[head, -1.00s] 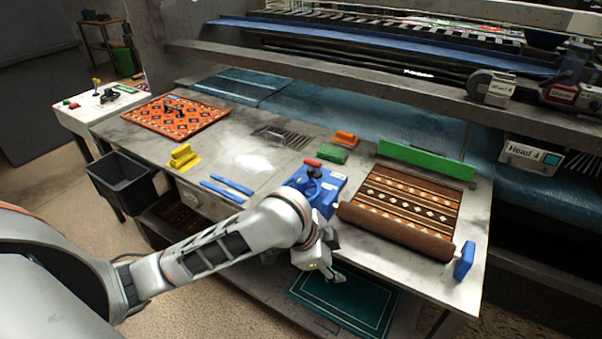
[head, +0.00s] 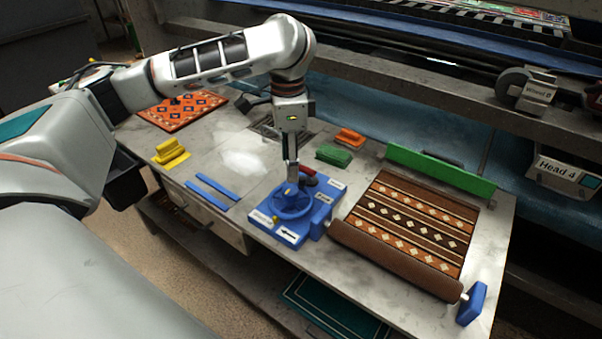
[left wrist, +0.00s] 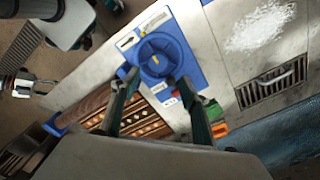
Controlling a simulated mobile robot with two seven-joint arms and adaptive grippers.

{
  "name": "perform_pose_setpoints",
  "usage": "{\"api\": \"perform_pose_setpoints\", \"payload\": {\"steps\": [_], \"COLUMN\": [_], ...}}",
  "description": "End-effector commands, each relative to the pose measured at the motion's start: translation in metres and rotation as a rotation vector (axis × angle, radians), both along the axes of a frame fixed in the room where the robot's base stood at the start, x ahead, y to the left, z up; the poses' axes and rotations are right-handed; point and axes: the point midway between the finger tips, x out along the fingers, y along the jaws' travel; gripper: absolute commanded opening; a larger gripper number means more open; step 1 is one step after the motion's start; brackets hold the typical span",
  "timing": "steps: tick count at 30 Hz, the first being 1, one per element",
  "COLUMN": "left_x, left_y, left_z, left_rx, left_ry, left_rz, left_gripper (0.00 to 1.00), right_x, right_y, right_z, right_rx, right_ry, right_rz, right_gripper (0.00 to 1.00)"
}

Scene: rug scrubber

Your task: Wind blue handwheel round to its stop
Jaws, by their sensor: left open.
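The blue handwheel (head: 291,205) sits on a blue base block (head: 268,228) at the table's front edge, beside the rolled end of a patterned rug (head: 410,220). It also shows in the left wrist view (left wrist: 157,58). A red knob (head: 308,171) stands at the wheel's far side. The block bears white labels, one with an arrow, and a small yellow mark. My left gripper (head: 291,184) points down over the wheel. In the left wrist view its fingers (left wrist: 157,82) are apart, at either side of the wheel's near part. Whether they touch it I cannot tell.
Two blue strips (head: 212,190) and a yellow brush (head: 171,153) lie left of the wheel. Green (head: 334,156) and orange (head: 349,138) brushes lie behind it. A green bar (head: 440,171) edges the rug; a blue end block (head: 472,303) stands front right.

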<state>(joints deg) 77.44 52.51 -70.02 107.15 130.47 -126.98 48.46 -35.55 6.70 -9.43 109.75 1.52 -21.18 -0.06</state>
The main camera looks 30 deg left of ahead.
Motion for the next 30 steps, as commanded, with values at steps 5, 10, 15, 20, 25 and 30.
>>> {"api": "perform_pose_setpoints", "payload": {"steps": [5,10,15,20,25,30], "left_x": [-0.001,-0.001,-0.001,0.0,0.0,0.0], "left_y": [0.0,-0.001,0.0,0.0,0.0,0.0], "left_z": [-0.014,-0.038,-0.06,-0.073,-0.077,-0.077], "left_rx": [0.0,-0.001,-0.002,-0.001,-0.001,-0.001], "left_ry": [0.006,0.006,0.004,0.002,0.001,0.0], "left_rz": [0.001,0.0,0.0,0.0,0.001,0.001], "left_gripper": [0.45,0.45,0.45,0.45,0.45,0.45], "right_x": [-0.026,-0.034,-0.028,-0.018,-0.017,-0.02], "right_y": [0.002,0.005,0.006,0.005,0.002,0.001], "right_z": [-0.016,-0.021,-0.017,-0.011,-0.01,-0.012], "right_rx": [0.0,0.002,0.003,0.002,-0.001,-0.004], "right_ry": [0.049,0.064,0.053,0.034,0.03,0.036], "right_rz": [0.003,0.009,0.01,0.01,0.009,0.008], "right_gripper": [0.4,0.4,0.4,0.4,0.4,0.4]}}
